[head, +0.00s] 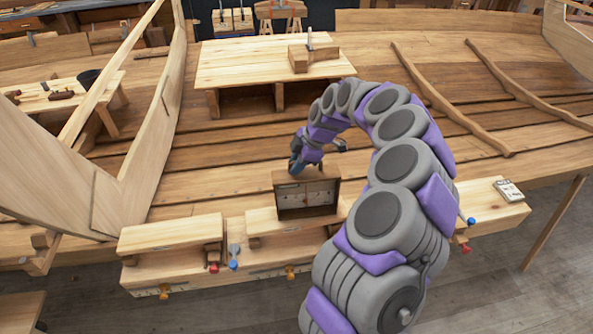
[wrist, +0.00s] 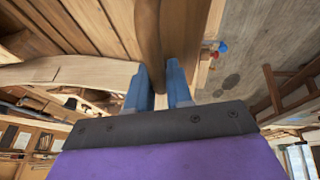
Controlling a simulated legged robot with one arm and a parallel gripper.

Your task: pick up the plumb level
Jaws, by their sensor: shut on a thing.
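The plumb level appears to be the brown wooden frame (head: 307,197) with a grey divided face, upright at the front of the planked hull in the head view. My gripper (head: 296,167) is at its top left edge. In the wrist view, my gripper's blue fingers (wrist: 160,78) are shut on a narrow brown wooden piece (wrist: 147,40), which seems to be the level's edge. The fingers lie on either side of it. I cannot tell whether the level's lower edge touches the wood beneath.
Pale wooden blocks (head: 172,234) stand left of the level, by red and blue-handled tools (head: 234,257). A small white card-like object (head: 508,190) lies at right. A pale bench (head: 265,62) stands behind, and a sloping hull plank (head: 140,130) rises at left.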

